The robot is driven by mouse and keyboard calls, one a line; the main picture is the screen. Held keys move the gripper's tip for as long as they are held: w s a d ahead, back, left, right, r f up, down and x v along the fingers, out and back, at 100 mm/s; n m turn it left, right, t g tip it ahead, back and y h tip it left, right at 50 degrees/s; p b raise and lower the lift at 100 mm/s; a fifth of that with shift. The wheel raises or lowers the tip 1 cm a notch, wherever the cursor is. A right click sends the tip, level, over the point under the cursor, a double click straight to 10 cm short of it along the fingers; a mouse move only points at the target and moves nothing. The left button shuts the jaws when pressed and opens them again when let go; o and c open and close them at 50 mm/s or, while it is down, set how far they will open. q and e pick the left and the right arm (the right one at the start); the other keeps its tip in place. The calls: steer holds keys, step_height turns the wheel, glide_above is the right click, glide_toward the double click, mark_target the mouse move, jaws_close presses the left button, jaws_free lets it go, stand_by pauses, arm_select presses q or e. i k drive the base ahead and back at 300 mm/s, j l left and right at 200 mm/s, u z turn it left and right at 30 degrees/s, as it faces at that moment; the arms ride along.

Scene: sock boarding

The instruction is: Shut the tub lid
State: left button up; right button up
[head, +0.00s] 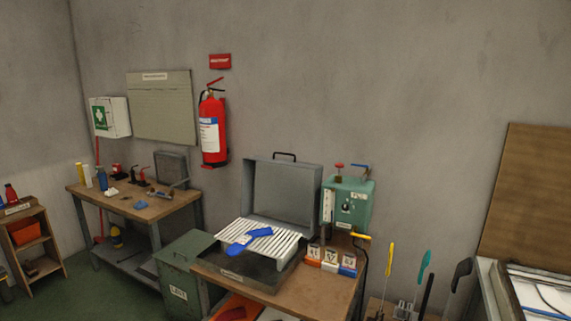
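A white slatted rack (283,245) lies over the tub's opening. A blue item (240,246) lies on the rack, with another blue piece (260,232) beside it. Neither of my grippers is in view.
A green machine (350,203) stands close to the lid's right side. Small labelled boxes (330,261) sit right of the tub. A green lidded bin (178,265) stands to its left. A second bench (155,207) is further left, below a fire extinguisher (212,132).

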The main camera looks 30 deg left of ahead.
mark_target(249, 163)
steer(key=i+j, duration=0.2)
steer(key=j, duration=0.2)
steer(key=i+j, duration=0.15)
steer(key=j, duration=0.25)
steer(key=i+j, duration=0.2)
steer(key=j, duration=0.2)
